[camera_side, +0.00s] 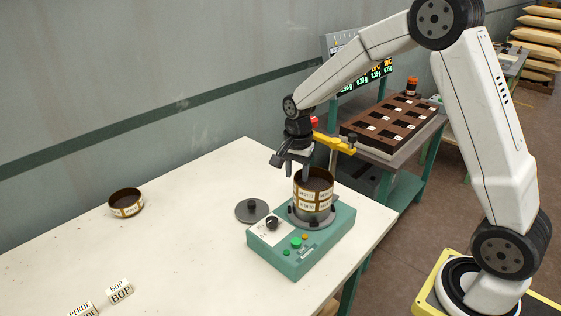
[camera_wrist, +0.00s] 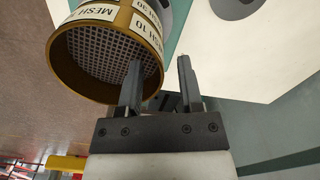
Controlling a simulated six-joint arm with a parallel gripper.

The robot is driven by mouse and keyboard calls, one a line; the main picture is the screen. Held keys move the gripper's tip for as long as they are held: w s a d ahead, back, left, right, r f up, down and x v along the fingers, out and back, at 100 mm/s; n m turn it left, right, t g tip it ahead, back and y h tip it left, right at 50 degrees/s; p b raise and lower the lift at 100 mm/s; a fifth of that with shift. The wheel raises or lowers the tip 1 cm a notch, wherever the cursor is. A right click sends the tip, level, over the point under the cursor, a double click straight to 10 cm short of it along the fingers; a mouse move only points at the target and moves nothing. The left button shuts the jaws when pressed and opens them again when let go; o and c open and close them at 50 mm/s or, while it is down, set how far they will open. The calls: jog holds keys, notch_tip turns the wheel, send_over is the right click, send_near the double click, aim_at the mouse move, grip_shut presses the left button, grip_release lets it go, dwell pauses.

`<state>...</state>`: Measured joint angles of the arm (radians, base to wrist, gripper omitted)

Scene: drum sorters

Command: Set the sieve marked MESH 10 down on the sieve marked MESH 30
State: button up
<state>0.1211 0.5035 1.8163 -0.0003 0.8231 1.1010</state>
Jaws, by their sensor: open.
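The MESH 10 sieve (camera_wrist: 88,14), a brass-coloured ring with a mesh floor, sits on top of a stack on the green machine; it also shows in the side view (camera_side: 313,182). Directly under it is a second ring whose label (camera_wrist: 141,6) ends in 30, the MESH 30 sieve (camera_side: 312,204). The two look level and aligned. My gripper (camera_wrist: 160,62) is open at the top sieve's rim, one finger over the inside and the other outside the wall. In the side view my gripper (camera_side: 291,167) is at the stack's upper left.
The green machine (camera_side: 291,252) has a knob and buttons. A grey lid (camera_side: 246,213) lies beside it. Another sieve (camera_side: 126,206), label unreadable, stands far left on the white table (camera_side: 180,240). BOP (camera_side: 119,291) and PEKOE (camera_side: 82,310) markers are at the front. A compartment tray (camera_side: 390,122) is behind.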

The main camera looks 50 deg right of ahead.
jog(key=shift+r, duration=3.65)
jog(key=s+a+f+n+t, duration=0.1)
jog(key=s+a+f+n, duration=0.1)
jog(key=s+n, duration=0.5)
jog(key=s+a+f+n+t, duration=0.1)
jog(key=s+a+f+n, duration=0.2)
jog(key=s+f+n, duration=0.2)
jog(key=s+n, duration=0.2)
jog(key=s, duration=0.2)
jog(key=shift+s+a+f+t, duration=0.2)
jog(key=shift+t, duration=0.1)
